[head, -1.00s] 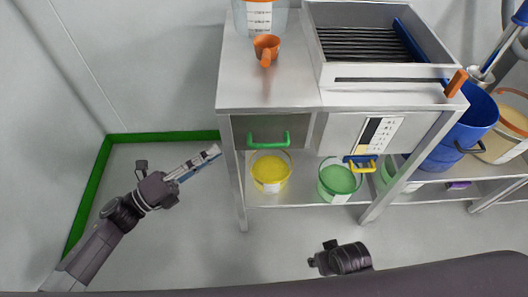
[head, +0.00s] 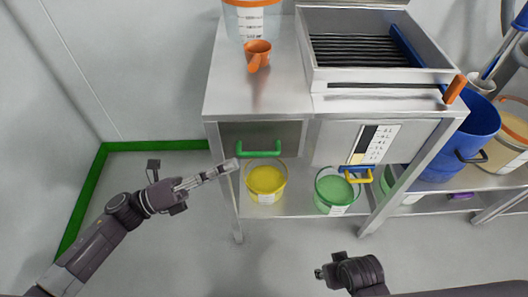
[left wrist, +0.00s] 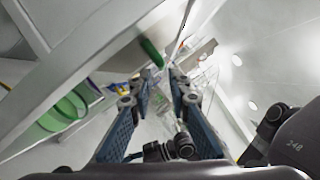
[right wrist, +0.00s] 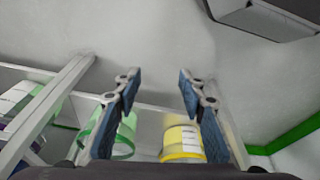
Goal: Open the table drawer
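The table (head: 232,98) has a grey drawer front (head: 285,132) under its left part, which looks flush with the frame. A green bar handle (head: 260,153) sits on the drawer; it shows as a green piece (left wrist: 151,52) beyond the fingertips in the left wrist view. My left gripper (head: 236,165) is beside the handle's left end, seemingly apart from it. In the left wrist view its fingers (left wrist: 157,76) stand apart with nothing between them. My right gripper (right wrist: 158,78) is open and empty, low in front of the table.
A yellow bucket (head: 265,180) and a green bucket (head: 334,188) stand on the lower shelf. An orange scoop (head: 257,53) and a metal sieve box (head: 330,76) are on top. A yellow handle (head: 360,177) is at right. The floor in front is clear.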

